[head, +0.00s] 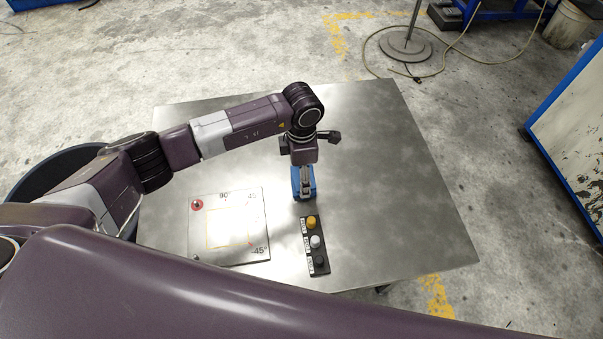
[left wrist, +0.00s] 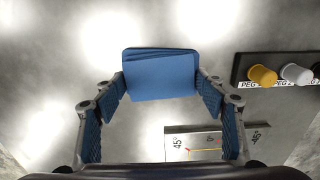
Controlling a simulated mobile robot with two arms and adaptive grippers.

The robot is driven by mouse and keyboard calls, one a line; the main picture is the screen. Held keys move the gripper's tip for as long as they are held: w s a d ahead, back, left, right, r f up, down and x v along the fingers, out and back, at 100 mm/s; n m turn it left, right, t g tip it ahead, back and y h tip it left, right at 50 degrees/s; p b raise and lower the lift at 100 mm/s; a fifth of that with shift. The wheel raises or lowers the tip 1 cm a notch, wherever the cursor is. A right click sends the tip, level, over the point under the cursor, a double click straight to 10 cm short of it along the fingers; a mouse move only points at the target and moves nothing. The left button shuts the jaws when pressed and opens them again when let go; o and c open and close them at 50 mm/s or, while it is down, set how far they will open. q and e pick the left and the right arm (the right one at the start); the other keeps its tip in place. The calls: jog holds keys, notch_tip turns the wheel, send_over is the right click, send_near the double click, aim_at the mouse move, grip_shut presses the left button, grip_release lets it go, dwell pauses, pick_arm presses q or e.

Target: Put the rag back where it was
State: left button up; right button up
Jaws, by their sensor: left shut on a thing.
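The rag (left wrist: 160,75) is a blue folded cloth, in the left wrist view between my left gripper's fingertips. My left gripper (left wrist: 162,88) has blue-padded fingers shut on the rag from both sides. In the head view my left gripper (head: 304,184) points down over the middle of the metal table, just behind the row of pegs. Blue shows there at the fingers, but I cannot tell rag from pads. I cannot tell whether the rag touches the table. My right gripper is not in view.
The metal table (head: 390,200) is clear at the right and back. A plate (head: 228,254) with angle marks and a yellow square lies left of the gripper. A black strip (head: 307,238) with yellow, white and black pegs stands in front. A dark round bin (head: 40,175) is at left.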

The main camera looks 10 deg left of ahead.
pick_arm(q)
jog(key=o, duration=1.2)
jog(key=shift+o, duration=0.2)
jog(key=shift+r+p, duration=0.25)
jog(key=shift+p, duration=0.1)
notch_tip(320, 180, up, 12)
jog(key=b, duration=0.2)
jog(key=shift+f, duration=0.15)
